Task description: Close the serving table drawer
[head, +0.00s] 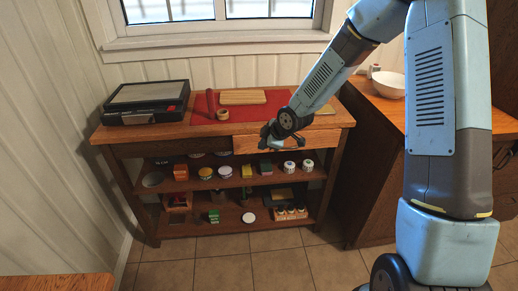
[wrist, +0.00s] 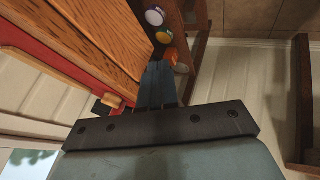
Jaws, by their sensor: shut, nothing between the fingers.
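The serving table (head: 120,132) stands against the wall under the window in the head view. Its drawer (head: 312,140) has a light wooden front, at the right half below the tabletop. I cannot tell how far out the drawer stands. My gripper (head: 268,138) is shut and empty, in front of the drawer front's left part, hiding some of it. In the wrist view my gripper's blue fingers (wrist: 157,86) are together beside a light wooden face (wrist: 112,40), which looks like the drawer front. Whether they touch it is unclear.
On the tabletop are a black case (head: 147,103), a red mat (head: 208,106) and a wooden board (head: 243,97). A cabinet with a white bowl (head: 388,84) stands at right. Tiled floor (head: 250,268) in front is clear.

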